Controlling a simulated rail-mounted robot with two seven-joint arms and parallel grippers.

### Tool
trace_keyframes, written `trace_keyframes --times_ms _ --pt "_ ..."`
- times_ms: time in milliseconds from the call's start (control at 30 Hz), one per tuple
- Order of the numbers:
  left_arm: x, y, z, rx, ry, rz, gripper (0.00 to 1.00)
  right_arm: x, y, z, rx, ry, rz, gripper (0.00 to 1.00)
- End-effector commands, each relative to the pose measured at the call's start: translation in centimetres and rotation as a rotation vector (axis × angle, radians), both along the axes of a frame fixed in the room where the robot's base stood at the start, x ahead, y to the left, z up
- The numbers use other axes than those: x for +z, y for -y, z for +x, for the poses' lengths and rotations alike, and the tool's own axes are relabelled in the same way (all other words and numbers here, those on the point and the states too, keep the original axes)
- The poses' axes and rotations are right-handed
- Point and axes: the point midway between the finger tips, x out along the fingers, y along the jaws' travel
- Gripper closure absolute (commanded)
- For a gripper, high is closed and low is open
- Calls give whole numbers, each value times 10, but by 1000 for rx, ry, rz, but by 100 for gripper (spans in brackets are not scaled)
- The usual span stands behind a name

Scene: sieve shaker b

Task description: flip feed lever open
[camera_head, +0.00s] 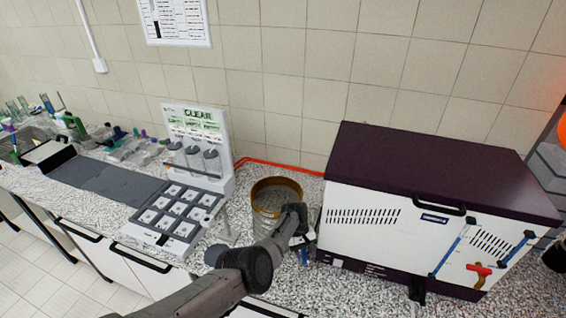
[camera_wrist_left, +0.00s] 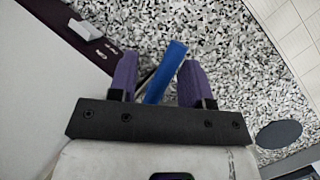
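The white machine (camera_head: 365,225) with a dark maroon lid stands right of centre in the head view. A red lever-like handle with an orange stem (camera_head: 480,272) is low on its front right; I cannot tell whether this is the feed lever. My left gripper (camera_head: 303,256) points down beside the machine's left end, partly hidden by its own wrist. In the left wrist view its purple fingers (camera_wrist_left: 157,85) are spread apart. The bar is not clearly clamped.
A round brass-rimmed sieve (camera_head: 277,195) stands just behind my left wrist. A white display stand (camera_head: 198,145) and a grey tray of square cells (camera_head: 172,212) are to the left. Blue-handled rods (camera_head: 452,248) run along the machine's front right.

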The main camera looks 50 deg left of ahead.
Motion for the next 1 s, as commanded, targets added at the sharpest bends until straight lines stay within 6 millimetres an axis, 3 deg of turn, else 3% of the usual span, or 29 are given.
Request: trace_keyframes --times_ms 33,300,667,1000 --pt "4 3 2 73 3 -3 56 10 0 0 0 0 0 100" --pt "2 7 13 491 2 -3 56 25 1 0 1 0 -2 100" --pt "1 4 29 1046 2 -2 56 24 3 0 8 0 -12 100" --pt "59 -13 6 1028 4 4 56 36 3 0 5 0 -9 100"
